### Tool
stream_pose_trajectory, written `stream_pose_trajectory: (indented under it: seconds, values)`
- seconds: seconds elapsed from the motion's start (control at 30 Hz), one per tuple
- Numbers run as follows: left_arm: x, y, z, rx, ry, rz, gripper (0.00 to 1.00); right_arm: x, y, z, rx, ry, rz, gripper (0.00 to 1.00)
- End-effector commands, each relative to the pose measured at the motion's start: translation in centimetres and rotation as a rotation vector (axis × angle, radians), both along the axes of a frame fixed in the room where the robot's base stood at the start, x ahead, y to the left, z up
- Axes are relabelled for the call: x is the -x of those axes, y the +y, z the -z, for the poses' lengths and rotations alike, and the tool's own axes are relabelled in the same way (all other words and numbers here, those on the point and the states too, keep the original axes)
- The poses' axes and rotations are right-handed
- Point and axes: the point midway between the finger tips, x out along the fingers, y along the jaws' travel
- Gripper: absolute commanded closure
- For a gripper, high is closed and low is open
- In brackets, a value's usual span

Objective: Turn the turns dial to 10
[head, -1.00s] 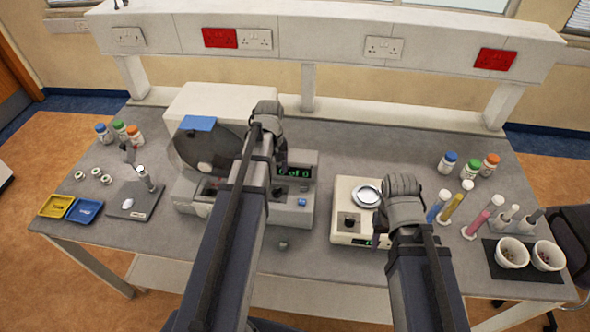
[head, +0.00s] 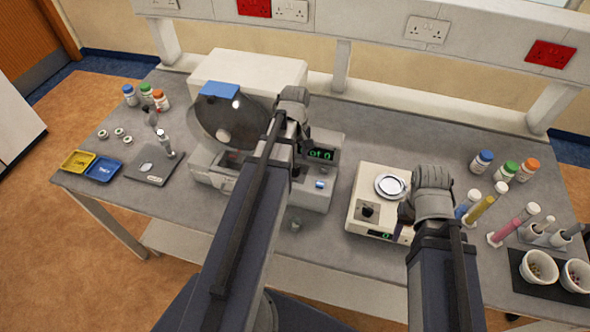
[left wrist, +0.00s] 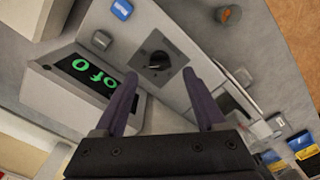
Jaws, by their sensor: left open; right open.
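The turns dial (left wrist: 157,61) is a dark round knob on a grey square plate, on the front panel of the tester (head: 318,195). In the left wrist view it lies just beyond and between my left fingertips (left wrist: 160,76), which are open with nothing between them. Touching or apart, I cannot tell for certain, but a gap seems to show. In the head view my left gripper (head: 300,140) is over the tester. My right gripper (head: 408,212) is open beside the balance (head: 366,210).
A blue button (left wrist: 122,9) and a grey button (left wrist: 102,39) sit near the dial. The tester's clear drum (head: 215,120) stands left of my left arm. Colored cylinders (head: 478,208) and bottles (head: 503,171) stand right of my right gripper. The bench front is mostly clear.

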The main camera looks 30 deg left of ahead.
Motion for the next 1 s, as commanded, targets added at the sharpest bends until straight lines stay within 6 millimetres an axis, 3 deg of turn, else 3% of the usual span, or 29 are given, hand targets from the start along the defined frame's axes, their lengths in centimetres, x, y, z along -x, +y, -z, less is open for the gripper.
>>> stream_pose_trajectory:
  seconds: [0.03, 0.23, 0.63, 1.0]
  values:
    - [0.0, 0.0, 1.4, 0.000, 0.000, 0.000, 0.28, 0.0, 0.0, 1.4, 0.001, 0.000, -0.002, 0.50]
    - [0.0, 0.0, 3.6, 0.000, 0.000, 0.000, 0.28, 0.0, 0.0, 3.6, 0.002, 0.000, -0.007, 0.50]
    - [0.0, 0.0, 4.0, 0.000, 0.000, 0.000, 0.28, 0.0, 0.0, 4.0, 0.002, 0.000, -0.010, 0.50]
    - [0.0, 0.0, 4.0, 0.000, 0.000, 0.000, 0.68, 0.0, 0.0, 4.0, 0.002, 0.000, -0.010, 0.50]
